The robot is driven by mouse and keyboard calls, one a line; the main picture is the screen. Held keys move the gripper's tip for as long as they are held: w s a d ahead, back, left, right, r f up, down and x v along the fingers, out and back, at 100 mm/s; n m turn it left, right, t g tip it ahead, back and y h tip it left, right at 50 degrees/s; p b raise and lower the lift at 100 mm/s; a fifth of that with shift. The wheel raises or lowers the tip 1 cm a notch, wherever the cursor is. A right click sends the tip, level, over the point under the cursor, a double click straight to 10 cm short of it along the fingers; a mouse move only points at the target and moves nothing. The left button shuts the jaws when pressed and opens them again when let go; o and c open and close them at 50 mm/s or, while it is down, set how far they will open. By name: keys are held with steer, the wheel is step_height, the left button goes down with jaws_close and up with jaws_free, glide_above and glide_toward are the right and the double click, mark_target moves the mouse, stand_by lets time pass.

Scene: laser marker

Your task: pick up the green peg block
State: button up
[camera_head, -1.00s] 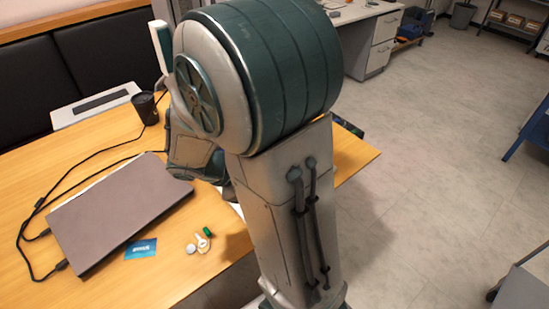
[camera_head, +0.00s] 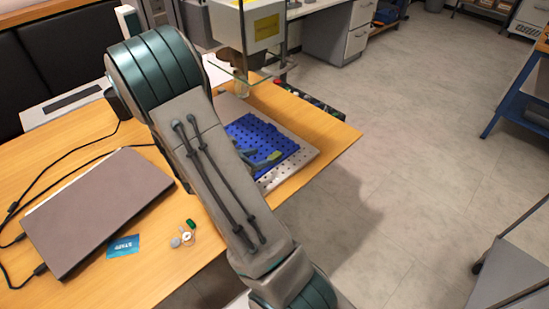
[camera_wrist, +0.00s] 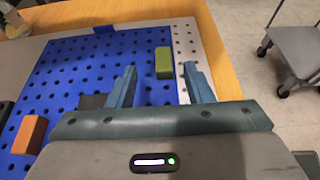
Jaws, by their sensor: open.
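The green peg block (camera_wrist: 163,62) stands on the blue pegboard (camera_wrist: 66,70), near its right edge in the wrist view. My gripper (camera_wrist: 160,70) is open and empty. Its two fingers point toward the board, with the green block ahead, between the fingertip lines and nearer the left-right middle of the gap. Whether the tips are level with the block is unclear. In the head view the blue pegboard (camera_head: 248,124) lies beyond my arm, and a small yellow-green shape (camera_head: 275,156) by the gripper may be the block.
A perforated metal plate (camera_head: 302,152) lies under the board. The laser marker (camera_head: 248,25) stands behind. A laptop (camera_head: 95,205) lies on the table at left.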

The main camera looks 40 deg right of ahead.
mark_target(274, 156)
steer(key=shift+s+f+x, duration=0.1)
steer(key=shift+f+x, duration=0.05)
steer(key=shift+x, duration=1.3)
steer(key=shift+s+f+x, duration=0.15)
steer(key=shift+x, duration=1.35)
steer(key=shift+a, duration=0.15)
jaws_close()
